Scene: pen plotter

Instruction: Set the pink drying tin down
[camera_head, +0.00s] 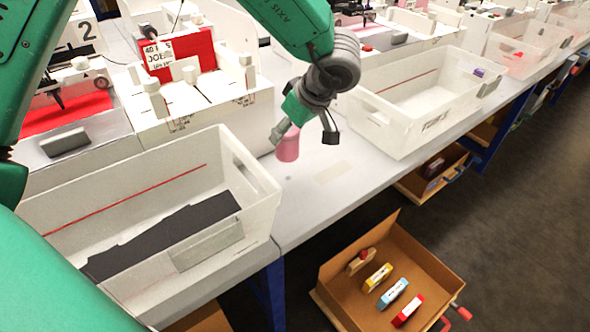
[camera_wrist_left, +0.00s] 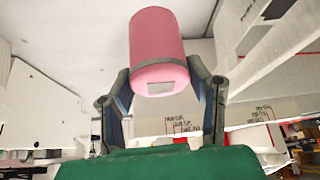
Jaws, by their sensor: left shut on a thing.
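The pink drying tin (camera_head: 287,146) is a small pink cylinder between two white bins at the middle of the table (camera_head: 305,205). My left gripper (camera_head: 307,136) comes down over it from above and is shut on it. In the left wrist view the tin (camera_wrist_left: 156,48) sits between the two fingertips (camera_wrist_left: 165,83), with a small pale label near its end. Whether the tin touches the table I cannot tell. My right gripper is not in view.
One white bin (camera_head: 262,186) stands left of the tin, holding a dark sheet. Another white bin (camera_head: 410,128) stands to the right. White plotter machines (camera_head: 200,107) line the back. A cardboard box (camera_head: 335,270) with several coloured items is below the table's front edge. Bare tabletop lies in front of the tin.

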